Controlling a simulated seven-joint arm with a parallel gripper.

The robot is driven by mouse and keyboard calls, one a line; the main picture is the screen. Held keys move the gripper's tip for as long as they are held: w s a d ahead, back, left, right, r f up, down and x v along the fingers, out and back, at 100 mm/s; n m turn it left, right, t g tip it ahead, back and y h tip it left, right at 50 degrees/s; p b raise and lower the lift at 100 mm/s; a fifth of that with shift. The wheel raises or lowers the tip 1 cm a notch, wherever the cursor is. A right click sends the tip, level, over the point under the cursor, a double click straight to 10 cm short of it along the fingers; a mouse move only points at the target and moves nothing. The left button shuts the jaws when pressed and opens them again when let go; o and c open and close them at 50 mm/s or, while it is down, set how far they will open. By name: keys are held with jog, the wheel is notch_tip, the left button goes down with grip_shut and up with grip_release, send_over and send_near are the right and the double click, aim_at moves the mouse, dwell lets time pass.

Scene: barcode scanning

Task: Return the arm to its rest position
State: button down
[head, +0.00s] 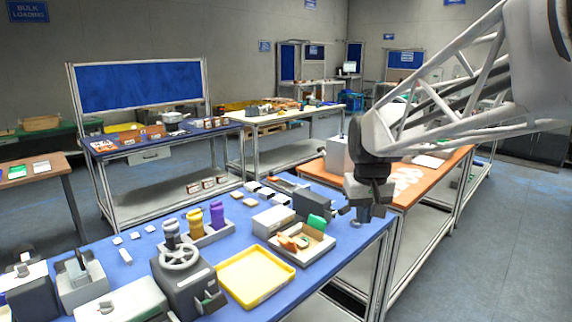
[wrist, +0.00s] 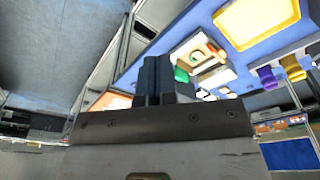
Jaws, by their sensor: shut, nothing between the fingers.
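My gripper (head: 364,214) hangs at the right end of the blue-topped table in the head view, pointing down, close to the table's right edge. In the wrist view its two dark fingers (wrist: 152,80) are together with nothing between them. The arm reaches in from the upper right of the head view. Whether the gripper is above the table top or just beyond its edge is hard to tell.
The blue table (head: 140,265) holds a yellow tray (head: 254,278), a box with green and orange items (head: 302,242), a machine with a handwheel (head: 180,258), and purple and yellow bottles (head: 217,213). An orange-topped table (head: 440,165) stands behind. Open floor (head: 490,250) lies to the right.

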jog(key=s+f, duration=0.3)
jog(key=s, duration=1)
jog(key=s+d+f+m+t, duration=0.1)
jog(key=s+f, duration=0.3)
jog(key=s, duration=0.8)
jog(key=shift+s, duration=0.4)
jog(key=shift+w+d, duration=0.1)
